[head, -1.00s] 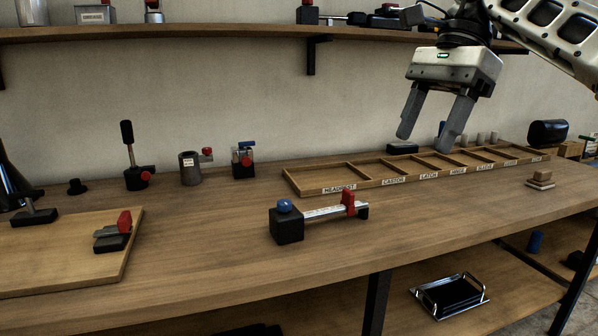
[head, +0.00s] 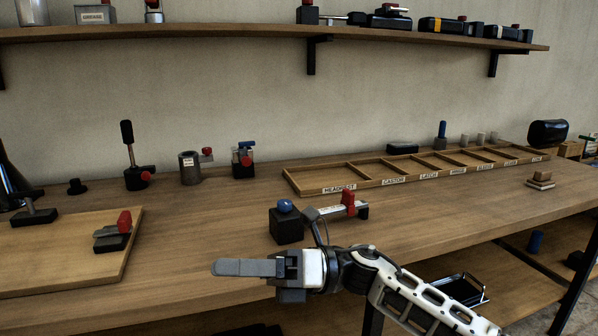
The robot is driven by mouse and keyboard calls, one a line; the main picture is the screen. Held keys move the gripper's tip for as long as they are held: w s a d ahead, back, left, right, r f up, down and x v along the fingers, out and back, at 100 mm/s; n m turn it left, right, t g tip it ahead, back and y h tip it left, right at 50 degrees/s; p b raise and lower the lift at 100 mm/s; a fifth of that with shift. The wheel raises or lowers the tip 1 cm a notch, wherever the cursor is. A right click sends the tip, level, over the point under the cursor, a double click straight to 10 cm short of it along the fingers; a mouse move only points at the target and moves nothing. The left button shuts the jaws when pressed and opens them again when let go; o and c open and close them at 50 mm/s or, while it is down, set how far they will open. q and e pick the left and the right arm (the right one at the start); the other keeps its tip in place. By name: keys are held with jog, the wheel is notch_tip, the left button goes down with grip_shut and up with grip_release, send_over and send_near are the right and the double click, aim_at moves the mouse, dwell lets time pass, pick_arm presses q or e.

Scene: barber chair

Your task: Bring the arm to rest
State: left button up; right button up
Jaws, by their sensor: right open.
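My right gripper (head: 218,267) is in the lower middle of the head view, its arm coming in from the lower right. It is open and empty, seen from the side, with its fingers pointing left above the front part of the workbench (head: 210,226). The fingers nearly overlap from this angle. Behind the gripper stands a black block with a blue knob (head: 284,222), joined by a bar to a red clamp piece (head: 348,197). My wrist partly hides the block's bar. My left gripper is not in view.
A labelled wooden tray (head: 365,183) with empty compartments lies along the back. A board with a red-tipped clamp (head: 113,232) is at the left. Several fixtures stand at the back left, including a grey cylinder (head: 190,168). A wall shelf (head: 240,32) runs above. A metal-handled tray (head: 465,288) sits below.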

jog(key=s+d+f+n+t+h, duration=0.1)
jog(key=d+f+n+t+h, duration=0.5)
jog(key=n+t, duration=0.85)
jog(key=d+f+n+t+h, duration=0.3)
jog(key=d+f+n+t, duration=0.4)
jog(key=n, duration=1.4)
pick_arm(q)
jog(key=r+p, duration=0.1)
jog(key=p, duration=0.1)
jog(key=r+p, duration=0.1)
jog(key=p, duration=0.2)
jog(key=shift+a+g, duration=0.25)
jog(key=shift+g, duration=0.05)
pick_arm(e)
jog(key=s+d+f+m+g+h, duration=0.5)
jog(key=s+d+f+m+h, duration=0.2)
jog(key=s+f, duration=0.5)
jog(key=s+d+m, duration=0.1)
jog(key=d+m, duration=0.1)
jog(key=m, duration=0.1)
jog(key=shift+s+g, duration=0.2)
jog(key=shift+g, duration=0.15)
